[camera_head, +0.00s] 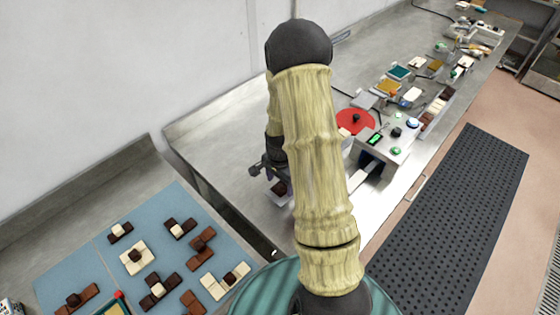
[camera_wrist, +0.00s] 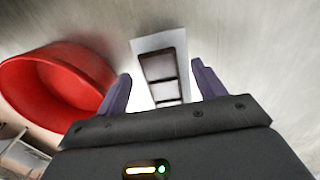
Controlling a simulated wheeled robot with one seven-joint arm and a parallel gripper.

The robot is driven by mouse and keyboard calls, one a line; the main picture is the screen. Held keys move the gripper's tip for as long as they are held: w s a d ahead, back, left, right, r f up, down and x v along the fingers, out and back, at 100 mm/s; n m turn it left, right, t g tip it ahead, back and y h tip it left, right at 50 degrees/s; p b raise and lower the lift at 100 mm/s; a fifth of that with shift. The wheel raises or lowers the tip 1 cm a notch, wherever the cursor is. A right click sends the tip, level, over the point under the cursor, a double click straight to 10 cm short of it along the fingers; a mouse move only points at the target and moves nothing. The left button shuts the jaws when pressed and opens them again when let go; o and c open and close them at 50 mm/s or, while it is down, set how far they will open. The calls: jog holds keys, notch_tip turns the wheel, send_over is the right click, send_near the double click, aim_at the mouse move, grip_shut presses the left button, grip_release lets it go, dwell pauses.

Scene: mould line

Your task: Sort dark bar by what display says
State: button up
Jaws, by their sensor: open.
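The dark bar also shows in the head view (camera_head: 280,188), partly hidden by my arm. My gripper (camera_wrist: 162,76) is open, with one purple finger on each side of the bar in the picture; I see no contact. In the head view my gripper (camera_head: 268,173) is low over the steel bench. The display (camera_head: 375,138) is a small green-lit screen on a grey machine (camera_head: 388,150) right of my arm. Its text is too small to read.
A red round dish (camera_head: 356,121) stands behind the machine and shows large at left in the wrist view (camera_wrist: 60,85). Trays of coloured pieces (camera_head: 398,72) line the bench farther back. A blue mat (camera_head: 75,262) with several chocolate pieces lies at lower left.

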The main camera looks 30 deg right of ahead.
notch_tip(320, 180, up, 16)
jog(key=b, duration=0.2)
jog(key=shift+r, duration=0.25)
dwell(0.4)
jog(key=s+a+n+t, duration=0.2)
jog(key=s+a+n, duration=0.8)
jog(key=n, duration=0.4)
jog(key=shift+s+f+t, duration=0.2)
jog(key=shift+s+t, duration=0.1)
jog(key=shift+s, duration=0.35)
jog(key=shift+a, duration=0.1)
